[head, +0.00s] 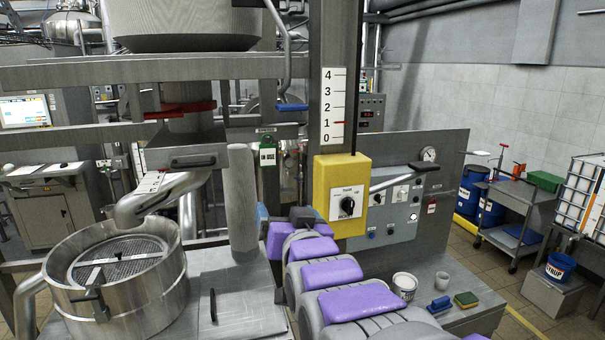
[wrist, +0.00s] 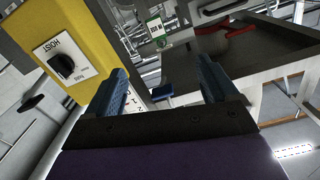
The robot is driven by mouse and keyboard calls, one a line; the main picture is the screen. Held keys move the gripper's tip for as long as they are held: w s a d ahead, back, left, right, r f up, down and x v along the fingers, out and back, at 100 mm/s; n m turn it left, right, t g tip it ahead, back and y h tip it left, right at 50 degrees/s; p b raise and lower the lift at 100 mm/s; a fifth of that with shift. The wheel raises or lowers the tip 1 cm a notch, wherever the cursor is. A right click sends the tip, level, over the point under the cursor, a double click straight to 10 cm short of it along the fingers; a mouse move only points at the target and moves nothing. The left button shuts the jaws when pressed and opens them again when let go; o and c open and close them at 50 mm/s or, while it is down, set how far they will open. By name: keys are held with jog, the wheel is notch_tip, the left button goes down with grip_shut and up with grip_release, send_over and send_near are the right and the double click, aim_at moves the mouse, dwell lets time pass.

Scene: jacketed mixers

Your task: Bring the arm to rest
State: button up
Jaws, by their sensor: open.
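My arm, grey with purple pads, reaches from the bottom of the head view toward the middle. My gripper (wrist: 164,85) shows in the wrist view with its two blue fingers spread apart and nothing between them. In the head view the gripper (head: 284,213) is partly hidden by my own arm links. It is just left of and below the yellow hoist box (head: 325,178), which has a black knob. In the wrist view the hoist box (wrist: 85,35) is close by the left finger; whether they touch cannot be told.
A steel vessel (head: 178,292) with a round mesh screen stands at left. A post with a number scale (head: 333,108) rises above the hoist box. A grey control panel (head: 399,205) is behind. A white cup (head: 404,286), a blue brush (head: 439,305) and a sponge (head: 466,299) lie on the bench at right.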

jog(key=s+d+f+g+h+b, duration=0.1)
jog(key=s+d+f+g+b, duration=0.25)
jog(key=f, duration=0.65)
jog(key=s+d+f+g+h+b, duration=0.1)
jog(key=s+d+f+g+b, duration=0.25)
jog(key=f, duration=0.65)
jog(key=s+d+f+g+h+b, duration=0.2)
jog(key=s+d+f+b, duration=0.15)
jog(key=f, duration=0.65)
jog(key=s+d+f+g+b, duration=0.2)
jog(key=s+f, duration=0.3)
jog(key=s, duration=0.3)
jog(key=s+d+f+g+b, duration=0.2)
jog(key=s+f+g+b, duration=0.1)
jog(key=s, duration=0.5)
jog(key=s+d+f+m+g+b, duration=0.1)
jog(key=s+d+f+g+b, duration=0.1)
jog(key=s+f+g, duration=0.2)
jog(key=s+f, duration=0.3)
jog(key=s, duration=0.1)
jog(key=shift+d+f+g+h+b, duration=0.3)
jog(key=shift+d+g+h+b, duration=0.05)
jog(key=shift+g+h, duration=0.05)
jog(key=shift+s, duration=0.1)
